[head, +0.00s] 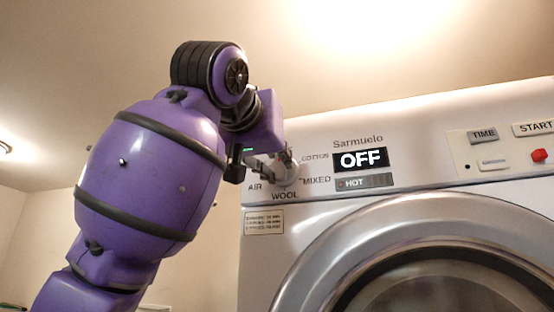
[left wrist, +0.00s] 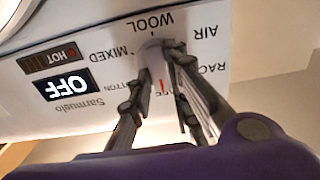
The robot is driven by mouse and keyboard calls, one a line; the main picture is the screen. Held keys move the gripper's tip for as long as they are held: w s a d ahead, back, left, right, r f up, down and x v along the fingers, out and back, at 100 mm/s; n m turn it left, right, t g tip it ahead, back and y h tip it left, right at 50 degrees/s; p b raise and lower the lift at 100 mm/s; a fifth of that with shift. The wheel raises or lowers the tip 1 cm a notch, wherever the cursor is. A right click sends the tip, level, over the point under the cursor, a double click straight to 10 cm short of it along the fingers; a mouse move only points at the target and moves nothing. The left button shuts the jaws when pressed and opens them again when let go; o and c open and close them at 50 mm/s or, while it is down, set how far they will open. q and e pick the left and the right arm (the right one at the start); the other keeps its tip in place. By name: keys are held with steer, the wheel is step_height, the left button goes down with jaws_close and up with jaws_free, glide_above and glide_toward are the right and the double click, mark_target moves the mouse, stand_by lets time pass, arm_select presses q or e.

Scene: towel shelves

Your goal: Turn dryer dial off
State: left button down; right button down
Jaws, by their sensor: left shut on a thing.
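The dial (head: 290,174) is a pale round knob at the left of the dryer's front panel, ringed by the labels AIR, WOOL, MIXED and COTTON. The display (head: 360,159) beside it reads OFF; it also shows upside down in the left wrist view (left wrist: 63,86). My left gripper (head: 277,165) is shut on the dial, its fingers on either side of it. In the left wrist view, the dial (left wrist: 153,62) sits between the fingers, with a red pointer mark towards a partly hidden label. My right gripper is out of view.
The dryer (head: 256,262) has a large round door (head: 318,258) below the panel. A START button (head: 535,128), a TIME label (head: 483,135) and a red button (head: 539,156) are at the right. Open room lies left of the dryer.

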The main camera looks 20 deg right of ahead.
arm_select(q)
steer(key=c, duration=1.6)
jaws_free()
steer(key=shift+c, duration=0.2)
steer(key=v, duration=1.2)
